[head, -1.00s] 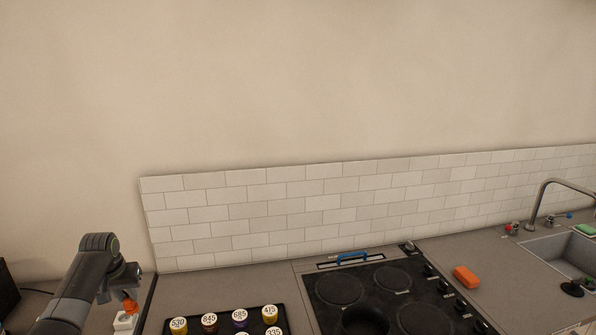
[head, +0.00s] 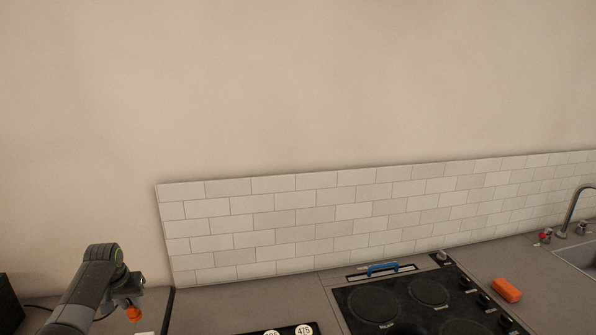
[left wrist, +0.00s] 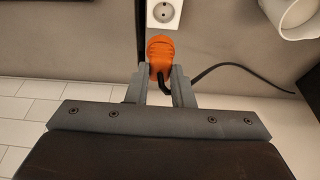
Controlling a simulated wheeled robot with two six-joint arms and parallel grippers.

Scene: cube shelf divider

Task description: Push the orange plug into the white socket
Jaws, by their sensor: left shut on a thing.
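My left gripper (left wrist: 160,84) is shut on the orange plug (left wrist: 160,47), with a finger on each side of it. A dark cable runs from the plug. The white socket (left wrist: 164,14) lies just beyond the plug at the top of the left wrist view, with one round outlet showing. I cannot tell whether plug and socket touch. In the head view the left gripper (head: 130,292) is at the lower left with the plug (head: 134,314) below it. The socket is almost entirely cut off there. My right gripper is not in view.
A white cup-like object (left wrist: 297,14) stands right of the socket in the left wrist view. In the head view a black hob (head: 415,302), an orange block (head: 506,290) and a dark tray (head: 316,328) are to the right. A tiled wall (head: 350,215) rises behind.

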